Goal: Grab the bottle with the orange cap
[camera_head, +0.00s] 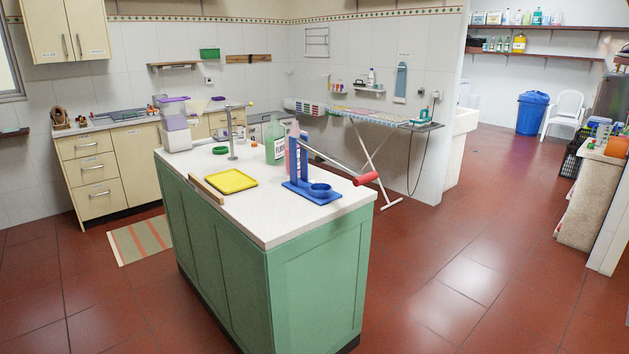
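A pale green bottle with a white label (274,148) stands upright on the white top of the green kitchen island (272,208). I cannot clearly make out the colour of its cap. A small orange round thing (253,144) lies on the counter just left of it; I cannot tell whether it is a cap. A pinkish bottle-like shape (292,150) stands just right of the green bottle, partly hidden by a blue stand (305,170). Neither of my grippers shows in this view.
An ironing board (375,117) stands behind. Red floor is clear right of the island.

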